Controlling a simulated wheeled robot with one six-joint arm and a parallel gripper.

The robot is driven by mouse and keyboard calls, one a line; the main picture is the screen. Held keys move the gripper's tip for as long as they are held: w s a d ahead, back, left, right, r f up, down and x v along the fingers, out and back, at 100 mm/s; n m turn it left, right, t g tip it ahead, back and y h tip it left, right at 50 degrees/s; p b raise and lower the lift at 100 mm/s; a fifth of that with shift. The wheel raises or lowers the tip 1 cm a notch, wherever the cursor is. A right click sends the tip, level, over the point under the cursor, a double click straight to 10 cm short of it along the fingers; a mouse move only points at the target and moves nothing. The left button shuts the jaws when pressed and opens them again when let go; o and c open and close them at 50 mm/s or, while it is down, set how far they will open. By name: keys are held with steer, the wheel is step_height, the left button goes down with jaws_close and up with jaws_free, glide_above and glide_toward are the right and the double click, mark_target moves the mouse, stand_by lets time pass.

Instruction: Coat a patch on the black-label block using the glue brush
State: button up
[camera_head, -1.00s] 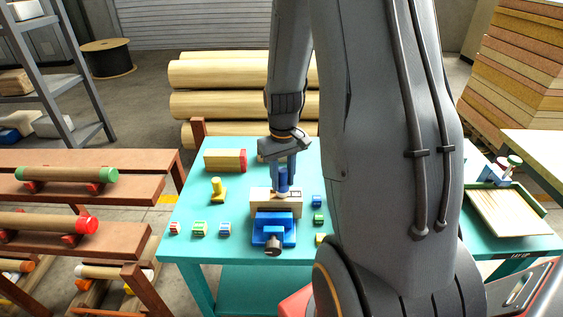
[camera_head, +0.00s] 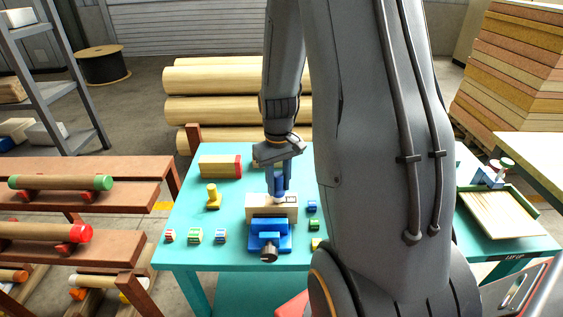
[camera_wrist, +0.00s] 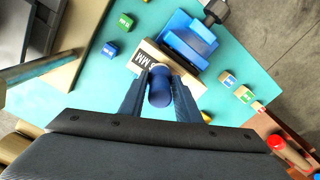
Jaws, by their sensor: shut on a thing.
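My gripper (camera_head: 279,190) is shut on the blue handle of the glue brush (camera_wrist: 160,88). The brush points down over the beige black-label block (camera_head: 256,206), and its pale lower end appears at the block's top. I cannot tell whether the bristles touch it. The block also shows in the wrist view (camera_wrist: 186,79), with the black label (camera_wrist: 141,61) beside the left finger. A blue vise (camera_head: 270,236) stands against the block's near side. No glue patch can be made out on the block.
On the teal table (camera_head: 195,252) are a beige block with a red end (camera_head: 220,166), a yellow knobbed piece (camera_head: 213,198) and several small coloured cubes (camera_head: 195,236). Racks with rollers (camera_head: 60,182) stand left. A tray with a wooden sheet (camera_head: 497,212) lies right.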

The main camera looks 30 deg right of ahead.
steer(key=shift+r+p, duration=2.4)
steer(key=shift+r, duration=1.35)
